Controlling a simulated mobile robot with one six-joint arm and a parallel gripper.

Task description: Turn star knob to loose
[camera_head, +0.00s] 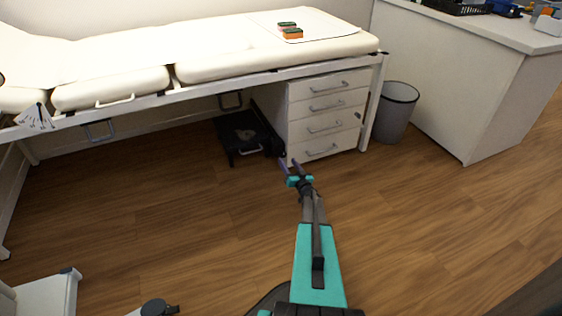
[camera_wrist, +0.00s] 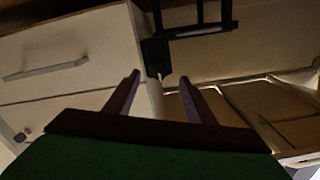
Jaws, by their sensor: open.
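I cannot make out a star knob for certain in either view. My gripper (camera_head: 289,164) is open and reaches out low in front of the white drawer unit under the couch. In the wrist view its two fingers (camera_wrist: 159,77) stand apart with nothing held between them. A small dark fitting (camera_wrist: 156,54) shows just beyond the fingertips, beside the drawer unit's edge; I cannot tell whether it is a knob.
The padded couch (camera_head: 215,66) spans the back, with green-and-orange items (camera_head: 290,32) on it. The drawer unit (camera_head: 325,122) stands beneath, beside a black step stool (camera_head: 243,135). A grey bin (camera_head: 397,112) and white counter (camera_head: 480,75) are right.

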